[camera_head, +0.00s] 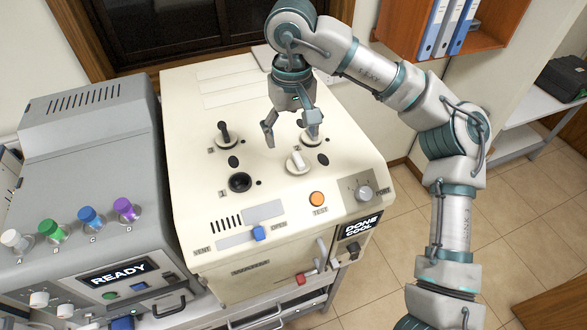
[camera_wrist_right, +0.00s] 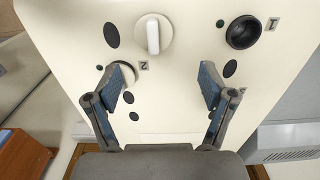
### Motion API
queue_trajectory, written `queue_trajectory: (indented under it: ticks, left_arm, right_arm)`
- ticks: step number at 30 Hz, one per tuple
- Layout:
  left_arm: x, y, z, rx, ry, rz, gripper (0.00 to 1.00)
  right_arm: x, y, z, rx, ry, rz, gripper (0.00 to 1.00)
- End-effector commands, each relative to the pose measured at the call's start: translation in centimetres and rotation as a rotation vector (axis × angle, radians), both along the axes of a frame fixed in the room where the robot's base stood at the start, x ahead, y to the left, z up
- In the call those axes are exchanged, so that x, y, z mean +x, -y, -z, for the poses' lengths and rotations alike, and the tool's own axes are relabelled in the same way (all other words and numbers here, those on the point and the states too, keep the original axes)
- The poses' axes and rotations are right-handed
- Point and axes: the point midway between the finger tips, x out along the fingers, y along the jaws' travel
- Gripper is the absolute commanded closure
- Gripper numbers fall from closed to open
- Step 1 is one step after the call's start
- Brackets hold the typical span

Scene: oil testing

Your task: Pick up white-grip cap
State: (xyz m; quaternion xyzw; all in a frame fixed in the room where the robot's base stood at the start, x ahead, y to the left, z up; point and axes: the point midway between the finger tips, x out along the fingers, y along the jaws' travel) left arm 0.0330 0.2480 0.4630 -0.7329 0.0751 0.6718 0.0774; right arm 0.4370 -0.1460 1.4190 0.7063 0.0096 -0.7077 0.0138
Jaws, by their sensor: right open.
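The white-grip cap (camera_head: 298,162) sits on the cream machine's top, on a round pale base with an upright white grip. It also shows in the right wrist view (camera_wrist_right: 153,36), beside the label 2. My right gripper (camera_head: 291,132) is open and empty, above the machine top and behind the cap in the head view. In the right wrist view its fingers (camera_wrist_right: 162,82) are spread wide, with the cap beyond the fingertips, apart from them. One finger partly hides another round cap. My left gripper is not in view.
An open dark port (camera_head: 240,182) lies left of the cap. A black-grip cap (camera_head: 224,132) stands behind it. An orange button (camera_head: 317,199) and a knob (camera_head: 364,192) are in front. A grey machine (camera_head: 85,180) with several coloured caps stands at the left.

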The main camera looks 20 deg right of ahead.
Motion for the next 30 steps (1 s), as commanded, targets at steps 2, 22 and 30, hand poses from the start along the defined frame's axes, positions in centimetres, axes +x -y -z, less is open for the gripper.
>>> queue_trajectory:
  ticks: [2, 22, 30]
  left_arm:
    - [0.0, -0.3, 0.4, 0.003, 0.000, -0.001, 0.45]
    - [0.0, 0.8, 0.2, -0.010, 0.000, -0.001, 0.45]
    - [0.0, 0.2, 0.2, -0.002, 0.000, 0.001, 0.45]
  right_arm:
    - [0.0, 0.1, 1.1, 0.001, -0.002, 0.000, 0.18]
    - [-1.3, -0.3, 6.7, -0.002, 0.001, 0.001, 0.18]
    - [-1.3, 0.0, 6.7, 0.001, 0.001, 0.002, 0.60]
